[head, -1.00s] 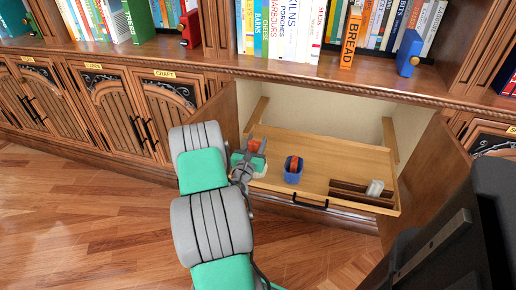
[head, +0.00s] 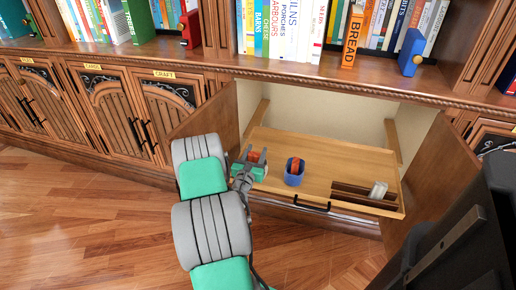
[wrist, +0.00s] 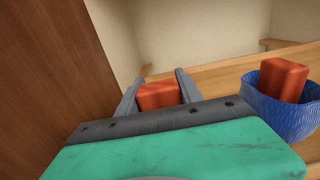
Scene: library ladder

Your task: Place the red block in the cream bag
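My gripper (head: 255,154) is over the left part of the pull-out wooden shelf. Its two fingers stand on either side of a red block (wrist: 158,95) and appear shut on it; the block also shows in the head view (head: 254,157). A blue bag (head: 293,179) stands on the shelf to the right of my gripper, with another red block (head: 295,165) upright in it. The blue bag also shows at the right of the wrist view (wrist: 270,105).
The pull-out shelf (head: 340,165) extends from an open cabinet. A dark rack (head: 350,194) with a pale item (head: 378,189) lies at its front right. Open cabinet doors flank it, the left one (wrist: 50,70) close to my gripper. The shelf's middle and back are free.

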